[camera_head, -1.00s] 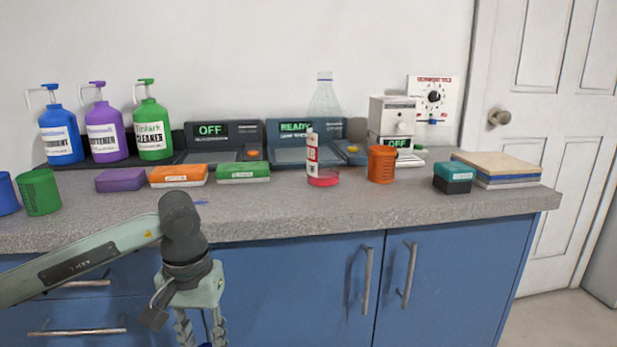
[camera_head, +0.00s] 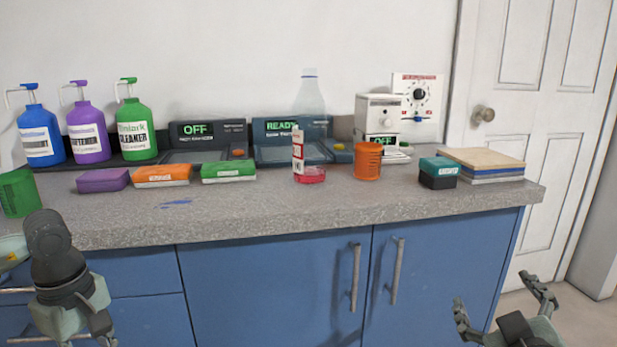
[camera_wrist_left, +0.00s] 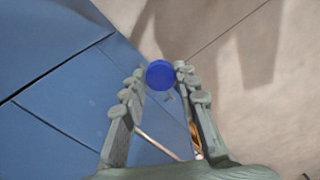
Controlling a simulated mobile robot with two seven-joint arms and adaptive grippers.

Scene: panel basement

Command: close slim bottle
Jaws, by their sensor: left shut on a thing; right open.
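The slim bottle (camera_head: 310,100) is tall and clear, with pink liquid at its base and a red and white label. It stands upright on the counter, and no cap shows on its neck. My left gripper (camera_wrist_left: 159,88) is shut on a round blue cap (camera_wrist_left: 160,74) in the left wrist view. In the head view the left wrist is low at the left, in front of the counter, and its fingertips are out of frame. My right gripper (camera_head: 506,300) is open and empty at the lower right, below the counter's front edge, far from the bottle.
The grey counter (camera_head: 250,215) has blue cabinets below. An orange cup (camera_head: 368,161) stands just right of the bottle, and a teal and black box (camera_head: 438,172) farther right. Two dark devices (camera_head: 208,140) and pump bottles (camera_head: 88,132) line the back. Free counter lies in front.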

